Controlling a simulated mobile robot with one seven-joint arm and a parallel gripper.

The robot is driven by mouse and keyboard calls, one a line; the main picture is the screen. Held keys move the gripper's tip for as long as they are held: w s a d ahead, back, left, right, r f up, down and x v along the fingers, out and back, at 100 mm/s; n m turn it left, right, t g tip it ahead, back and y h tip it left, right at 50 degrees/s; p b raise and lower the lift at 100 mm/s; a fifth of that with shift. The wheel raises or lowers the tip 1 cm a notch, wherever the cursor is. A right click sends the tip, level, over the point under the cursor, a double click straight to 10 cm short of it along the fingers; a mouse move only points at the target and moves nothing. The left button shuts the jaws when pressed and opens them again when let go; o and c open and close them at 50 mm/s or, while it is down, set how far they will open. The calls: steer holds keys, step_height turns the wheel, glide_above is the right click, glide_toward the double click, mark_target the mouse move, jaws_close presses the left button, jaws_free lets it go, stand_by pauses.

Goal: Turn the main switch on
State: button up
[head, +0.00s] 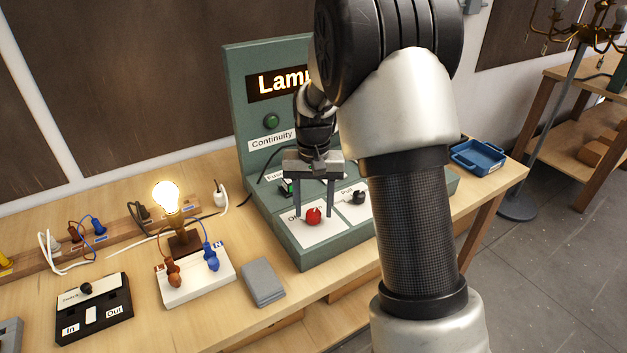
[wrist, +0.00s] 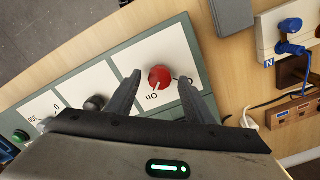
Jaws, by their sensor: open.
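The main switch is a red knob (head: 314,215) on a white plate of the green panel. It also shows in the wrist view (wrist: 160,77), where a pale mark on it faces the word "On". My gripper (head: 314,208) is over the switch, pointing down, with one finger on each side of the knob. In the wrist view my gripper (wrist: 162,80) is open, with gaps showing between the fingers and the knob. Part of the plate's lettering is hidden behind a finger. The bulb (head: 167,197) on the lamp stand is glowing.
The green panel's upright board (head: 240,90) carries a lit sign and a green lamp (head: 271,121). A black knob (head: 359,197) is right of the switch. A grey block (head: 262,282) and a white terminal base (head: 205,288) are to the left. A blue tray (head: 478,157) is at the right.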

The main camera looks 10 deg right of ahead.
mark_target(314, 213)
step_height(314, 213, up, 17)
steer(key=p, duration=0.1)
steer(key=shift+f, duration=0.2)
steer(key=s+r+n+t+p, duration=0.1)
steer(key=s+r+t+p, duration=0.2)
steer(key=s+r, duration=0.75)
steer(key=s+f+n+t+p, duration=0.2)
steer(key=s, duration=1.2)
steer(key=shift+s+t, duration=0.3)
steer(key=shift+s, duration=0.1)
steer(key=shift+a, duration=0.1)
